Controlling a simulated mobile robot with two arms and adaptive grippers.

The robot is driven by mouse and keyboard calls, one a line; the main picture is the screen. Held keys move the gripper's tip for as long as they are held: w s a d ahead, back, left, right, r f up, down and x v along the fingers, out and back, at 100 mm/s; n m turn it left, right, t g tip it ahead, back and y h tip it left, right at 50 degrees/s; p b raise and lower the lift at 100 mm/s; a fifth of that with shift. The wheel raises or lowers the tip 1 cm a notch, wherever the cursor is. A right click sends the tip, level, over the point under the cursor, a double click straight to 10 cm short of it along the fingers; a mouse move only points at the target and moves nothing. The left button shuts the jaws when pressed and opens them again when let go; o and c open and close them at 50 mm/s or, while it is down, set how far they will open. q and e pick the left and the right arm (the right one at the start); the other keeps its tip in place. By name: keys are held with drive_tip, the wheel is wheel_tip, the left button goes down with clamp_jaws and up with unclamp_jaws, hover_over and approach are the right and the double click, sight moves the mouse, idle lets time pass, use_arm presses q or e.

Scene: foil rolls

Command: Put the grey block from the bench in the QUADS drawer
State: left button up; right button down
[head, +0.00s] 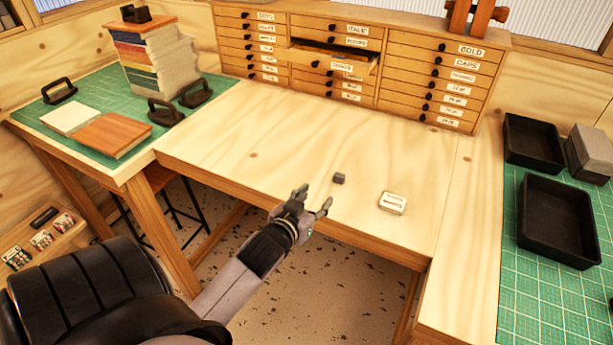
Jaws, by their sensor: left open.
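A small dark grey block (339,179) lies on the wooden bench (240,135), near its front edge. My left gripper (315,198) is open and empty at the bench's front edge. Its fingers point toward the block, which is just beyond the fingertips and apart from them. The drawer cabinet (390,83) stands at the back of the bench. One drawer (331,64) in its middle column is pulled out; its label is too small to read surely, and its inside shows only as a narrow strip. My right gripper is not in view.
A small white labelled block (393,203) lies right of the grey block. Black trays (558,222) stand on the green mat at the right. A book stack (155,62) and black-handled tools stand at the left. The bench between block and cabinet is clear.

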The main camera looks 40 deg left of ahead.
use_arm(q)
drive_tip(key=shift+v, duration=1.95)
